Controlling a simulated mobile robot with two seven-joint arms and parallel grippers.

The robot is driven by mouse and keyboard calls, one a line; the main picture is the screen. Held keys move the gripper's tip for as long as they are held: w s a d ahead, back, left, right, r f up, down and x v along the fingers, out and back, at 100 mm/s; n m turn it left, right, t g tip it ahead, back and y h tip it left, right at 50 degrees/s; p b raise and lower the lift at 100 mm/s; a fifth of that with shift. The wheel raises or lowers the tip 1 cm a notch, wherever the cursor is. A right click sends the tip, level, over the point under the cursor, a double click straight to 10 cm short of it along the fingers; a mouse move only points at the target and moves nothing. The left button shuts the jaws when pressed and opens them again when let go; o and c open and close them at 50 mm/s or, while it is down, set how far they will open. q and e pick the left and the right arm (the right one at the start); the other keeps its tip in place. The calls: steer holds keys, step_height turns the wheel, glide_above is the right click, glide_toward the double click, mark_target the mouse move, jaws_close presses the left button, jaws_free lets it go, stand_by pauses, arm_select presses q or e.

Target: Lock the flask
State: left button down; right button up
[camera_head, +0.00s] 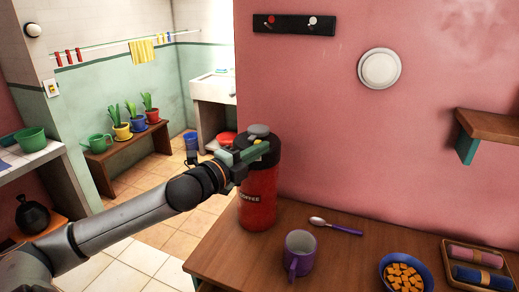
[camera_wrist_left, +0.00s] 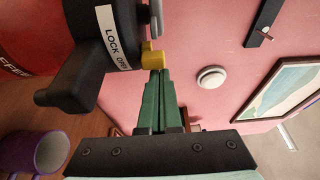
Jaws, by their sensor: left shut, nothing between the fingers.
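The flask (camera_head: 258,200) is red with a COFFEE label and a black lid, and stands upright at the left end of the wooden counter. In the left wrist view its black lid (camera_wrist_left: 88,60) carries a white label (camera_wrist_left: 113,38) that reads LOCK and what looks like OPEN, with a small yellow tab (camera_wrist_left: 152,56) beside it. My left gripper (camera_head: 262,149) is at the lid, its green fingers shut and empty. In the wrist view the fingertips (camera_wrist_left: 159,74) are right at the yellow tab; I cannot tell whether they touch it. My right gripper is out of view.
A purple mug (camera_head: 299,254), a spoon (camera_head: 336,226), a blue bowl of orange cubes (camera_head: 387,264) and a tray with rolled cloths (camera_head: 449,270) are on the counter (camera_head: 243,262). A pink wall stands behind, with a small shelf (camera_head: 492,124) at right.

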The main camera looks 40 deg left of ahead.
mark_target(255, 143)
arm_select(q)
steer(key=shift+s+a, duration=0.2)
steer(key=shift+a, duration=0.6)
steer(key=shift+s+a, duration=0.15)
steer(key=shift+a, duration=0.6)
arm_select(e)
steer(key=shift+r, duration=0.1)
